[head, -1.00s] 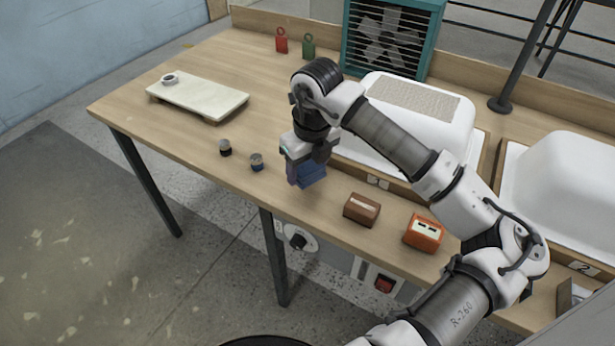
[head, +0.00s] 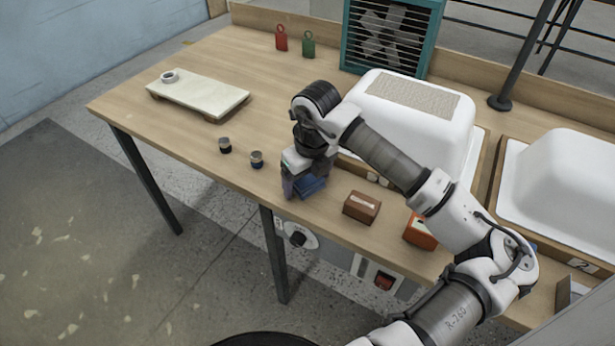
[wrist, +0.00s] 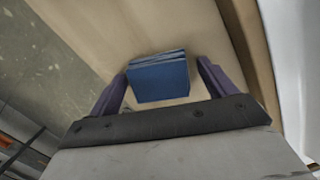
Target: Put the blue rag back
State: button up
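The blue rag (head: 313,185) is a folded blue block near the front edge of the wooden table, beneath my gripper. In the wrist view the rag (wrist: 160,80) lies between my two purple fingers, with a narrow gap on each side. My gripper (wrist: 163,90) is open and points down around the rag. In the head view my gripper (head: 304,186) and wrist partly cover the rag.
Two small dark jars (head: 257,160) stand left of my gripper. A brown box (head: 361,207) and an orange box (head: 420,232) stand to the right. White tub shells (head: 412,120) rise behind my arm. A pale board (head: 198,97) lies at the left.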

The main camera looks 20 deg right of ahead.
aim_at(312, 181)
jog(key=shift+r, duration=0.1)
jog(key=shift+r+p, duration=0.2)
jog(key=shift+p, duration=0.15)
notch_tip(312, 181, up, 12)
jog(key=s+b, duration=0.1)
jog(key=b, duration=0.1)
jog(key=shift+s+d+f, duration=0.2)
